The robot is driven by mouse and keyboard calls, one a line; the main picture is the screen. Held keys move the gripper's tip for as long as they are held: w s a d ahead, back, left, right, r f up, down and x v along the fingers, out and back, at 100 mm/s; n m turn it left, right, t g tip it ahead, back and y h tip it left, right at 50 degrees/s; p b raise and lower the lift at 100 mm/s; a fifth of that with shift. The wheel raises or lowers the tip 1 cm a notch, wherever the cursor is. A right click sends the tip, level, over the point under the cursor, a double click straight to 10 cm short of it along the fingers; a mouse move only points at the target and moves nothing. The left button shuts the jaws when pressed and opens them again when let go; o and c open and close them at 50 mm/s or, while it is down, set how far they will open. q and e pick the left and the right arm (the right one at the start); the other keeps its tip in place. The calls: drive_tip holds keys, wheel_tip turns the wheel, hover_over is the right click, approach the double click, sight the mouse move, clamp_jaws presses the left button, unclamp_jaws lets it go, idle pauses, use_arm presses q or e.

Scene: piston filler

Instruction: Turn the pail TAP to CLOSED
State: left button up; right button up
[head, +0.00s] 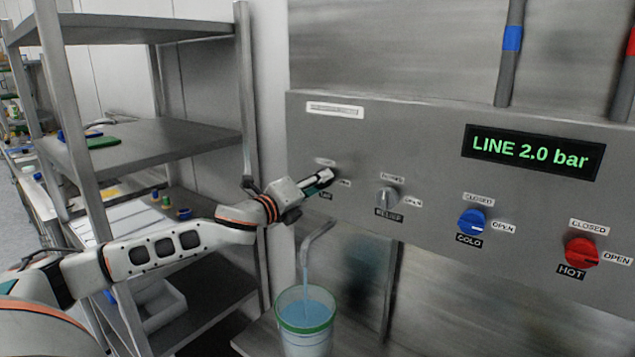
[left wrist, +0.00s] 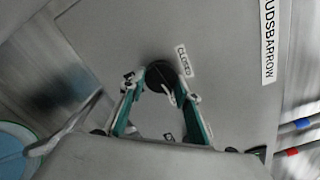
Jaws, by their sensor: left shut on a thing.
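The pail tap is a dark round knob (left wrist: 160,73) on the steel panel, with a CLOSED label (left wrist: 183,60) beside it in the left wrist view. My left gripper (head: 325,179) is at this knob and shut on it; its two green-lined fingers (left wrist: 160,92) straddle the knob in the left wrist view. The gripper hides most of the knob in the head view, and I cannot read where its pointer stands. Below it, a bent spout (head: 317,234) runs a blue stream into a pail with a green rim (head: 305,328). My right gripper is out of view.
To the right on the panel are a grey knob (head: 387,196), a blue COLD knob (head: 471,221) and a red HOT knob (head: 581,252). A display (head: 532,153) reads LINE 2.0 bar. A steel shelf rack (head: 150,140) stands left, close to my left arm.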

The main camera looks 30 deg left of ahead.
use_arm(q)
drive_tip(key=shift+r+n+p, duration=0.15)
drive_tip(key=shift+n+p, duration=1.45)
drive_tip(key=shift+n, duration=2.45)
drive_tip(key=shift+r+n+p, duration=0.1)
drive_tip(key=shift+n+p, duration=1.45)
drive_tip(key=shift+n, duration=2.5)
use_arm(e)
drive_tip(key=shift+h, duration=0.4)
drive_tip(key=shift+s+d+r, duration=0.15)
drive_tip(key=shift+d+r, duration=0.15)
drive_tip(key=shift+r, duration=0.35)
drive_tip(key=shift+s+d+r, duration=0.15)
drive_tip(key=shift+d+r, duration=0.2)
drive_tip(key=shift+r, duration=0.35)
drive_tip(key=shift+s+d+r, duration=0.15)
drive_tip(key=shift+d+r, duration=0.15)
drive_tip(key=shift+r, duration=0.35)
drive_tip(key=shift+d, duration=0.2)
use_arm(q)
drive_tip(key=o, duration=1.1)
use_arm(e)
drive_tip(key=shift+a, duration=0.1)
